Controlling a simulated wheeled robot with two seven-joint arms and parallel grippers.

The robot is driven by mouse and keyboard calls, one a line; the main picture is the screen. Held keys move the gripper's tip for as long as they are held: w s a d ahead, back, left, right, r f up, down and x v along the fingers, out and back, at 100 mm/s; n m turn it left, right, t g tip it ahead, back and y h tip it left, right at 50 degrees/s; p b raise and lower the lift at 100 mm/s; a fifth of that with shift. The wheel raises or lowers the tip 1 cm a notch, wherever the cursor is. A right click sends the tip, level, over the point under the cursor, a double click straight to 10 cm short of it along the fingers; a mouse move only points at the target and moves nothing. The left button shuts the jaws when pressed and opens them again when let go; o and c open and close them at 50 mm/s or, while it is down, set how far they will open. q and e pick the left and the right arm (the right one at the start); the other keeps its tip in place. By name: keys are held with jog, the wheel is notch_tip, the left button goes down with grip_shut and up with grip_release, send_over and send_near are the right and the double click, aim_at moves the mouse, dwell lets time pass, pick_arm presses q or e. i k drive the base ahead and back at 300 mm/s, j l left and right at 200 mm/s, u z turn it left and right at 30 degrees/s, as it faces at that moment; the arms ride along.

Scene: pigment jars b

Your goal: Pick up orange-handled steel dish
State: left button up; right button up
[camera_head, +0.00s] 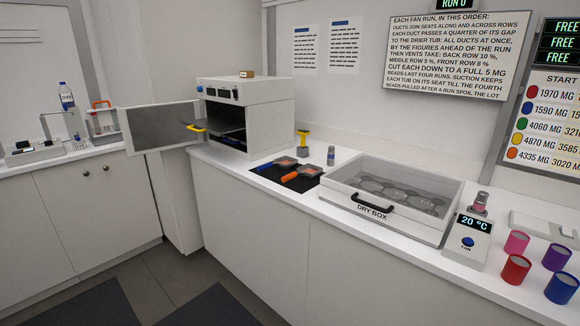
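Two small flat steel dishes lie on a black mat (301,187) on the white counter, between the open oven and the dry box. The nearer dish (309,171) has a bright orange handle (292,179) pointing to the left. Neither of my grippers is in view.
A yellow-topped tool (303,142) and a small grey jar (331,156) stand behind the mat. The dry box (393,225) is right of it.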

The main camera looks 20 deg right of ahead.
aim_at(309, 172)
jog(key=i+z, duration=0.25)
jog(key=i, duration=0.25)
jog(key=i+j+z, duration=0.3)
jog(key=i, duration=0.15)
jog(key=i+j+z, duration=0.25)
jog(key=i, duration=0.25)
